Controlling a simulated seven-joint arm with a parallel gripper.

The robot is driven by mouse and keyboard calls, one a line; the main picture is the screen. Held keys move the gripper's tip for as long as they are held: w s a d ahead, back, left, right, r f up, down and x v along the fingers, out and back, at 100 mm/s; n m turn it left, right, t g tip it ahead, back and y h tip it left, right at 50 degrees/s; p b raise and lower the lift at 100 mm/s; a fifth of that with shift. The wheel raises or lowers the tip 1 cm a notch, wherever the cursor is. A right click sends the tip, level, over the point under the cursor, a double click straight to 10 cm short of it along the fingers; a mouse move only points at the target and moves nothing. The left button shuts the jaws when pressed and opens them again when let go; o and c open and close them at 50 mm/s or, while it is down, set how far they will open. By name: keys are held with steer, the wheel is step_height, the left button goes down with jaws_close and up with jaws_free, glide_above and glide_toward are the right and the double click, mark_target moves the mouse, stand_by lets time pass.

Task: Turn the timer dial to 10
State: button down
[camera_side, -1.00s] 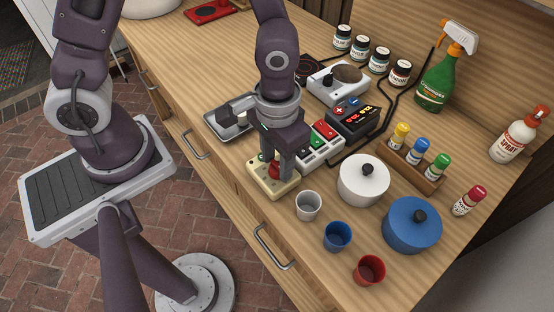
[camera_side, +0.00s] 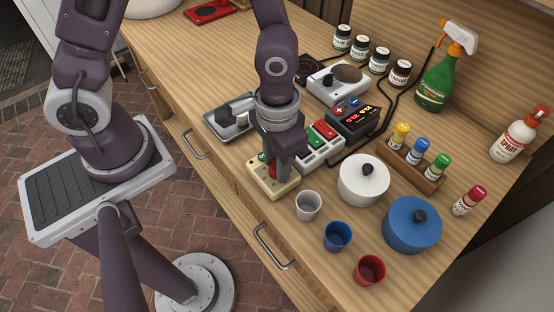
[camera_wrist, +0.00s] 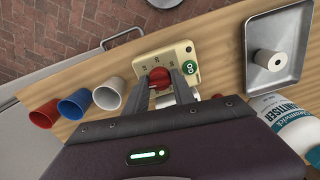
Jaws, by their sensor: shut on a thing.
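The timer is a cream box (camera_side: 264,188) near the front edge of the wooden counter. Its red dial (camera_wrist: 160,77) sits on its top face, with small printed numbers around it and a green button beside it in the wrist view. My gripper (camera_wrist: 161,84) points down over the timer and is shut on the red dial, with a finger on each side. In the side view my gripper (camera_side: 279,171) hides most of the dial. I cannot read which number the dial points at.
White (camera_side: 308,205), blue (camera_side: 337,236) and red (camera_side: 369,269) cups stand to the right of the timer. A white pot (camera_side: 363,184) and a blue pot (camera_side: 412,228) stand behind them. A metal tray (camera_side: 222,134) lies to the left. A red-and-green switch box (camera_side: 322,148) stands close behind.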

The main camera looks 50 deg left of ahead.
steer(key=m, duration=0.4)
steer(key=shift+m, duration=2)
steer(key=c, duration=1.3)
jaws_free()
steer(key=shift+c, duration=0.2)
step_height(320, 180, up, 7)
steer(key=shift+r, duration=0.1)
